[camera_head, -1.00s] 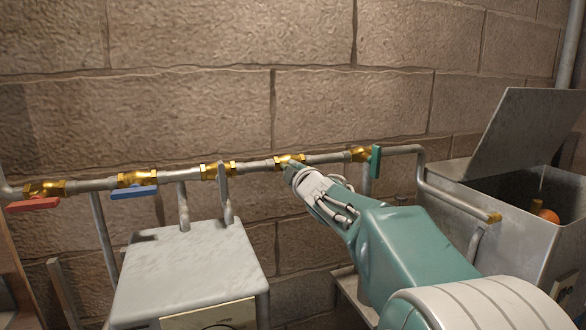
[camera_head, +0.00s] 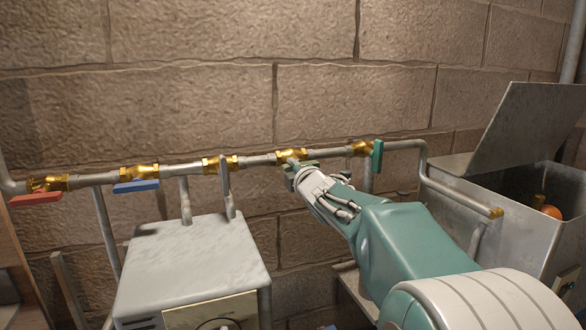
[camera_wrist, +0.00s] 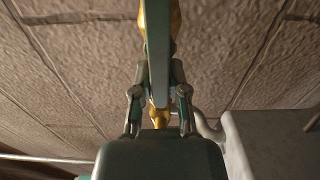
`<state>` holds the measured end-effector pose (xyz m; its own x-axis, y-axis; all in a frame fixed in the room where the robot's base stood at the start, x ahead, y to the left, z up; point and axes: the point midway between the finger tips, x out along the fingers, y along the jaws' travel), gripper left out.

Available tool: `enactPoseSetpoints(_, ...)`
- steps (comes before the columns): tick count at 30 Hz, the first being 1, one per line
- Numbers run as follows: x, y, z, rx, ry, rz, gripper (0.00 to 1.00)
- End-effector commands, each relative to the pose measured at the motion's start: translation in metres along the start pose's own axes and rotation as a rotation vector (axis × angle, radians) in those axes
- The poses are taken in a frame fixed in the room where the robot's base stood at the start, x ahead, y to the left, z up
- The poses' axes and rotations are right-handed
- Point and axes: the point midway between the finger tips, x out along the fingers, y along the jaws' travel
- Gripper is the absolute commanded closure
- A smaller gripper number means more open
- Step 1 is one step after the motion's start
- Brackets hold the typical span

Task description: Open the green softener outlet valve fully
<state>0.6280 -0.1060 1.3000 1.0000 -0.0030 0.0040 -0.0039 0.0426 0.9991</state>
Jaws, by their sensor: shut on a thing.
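A run of brass valves sits on a pipe along the wall. My gripper (camera_head: 297,168) is at the fourth brass valve (camera_head: 291,156) from the left. A dull green handle (camera_head: 311,163) shows beside my fingers there, partly hidden by them. In the wrist view, the long handle (camera_wrist: 157,45) runs down from the top between my two fingers, and my gripper (camera_wrist: 158,85) is shut on it. The handle's exact angle to the pipe is hard to tell. Another valve to the right has a teal-green handle (camera_head: 377,155), standing across the pipe and apart from my gripper.
A red handle (camera_head: 36,199) and a blue handle (camera_head: 136,186) lie along the pipe at left. A grey metal cabinet (camera_head: 195,262) is below. An open metal bin (camera_head: 470,190) stands at right.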

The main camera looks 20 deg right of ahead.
Motion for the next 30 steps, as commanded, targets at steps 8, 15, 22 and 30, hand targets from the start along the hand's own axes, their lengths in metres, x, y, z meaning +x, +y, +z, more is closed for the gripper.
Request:
enactPoseSetpoints(8,0.001,-0.008,-0.001,-0.002,0.001,-0.016,1.00)
enactPoseSetpoints(15,0.001,-0.006,-0.001,-0.001,0.000,-0.012,0.46)
enactPoseSetpoints(22,-0.001,-0.003,0.000,0.000,0.000,-0.007,0.46)
enactPoseSetpoints(30,-0.034,-0.003,0.000,-0.001,-0.002,-0.007,0.46)
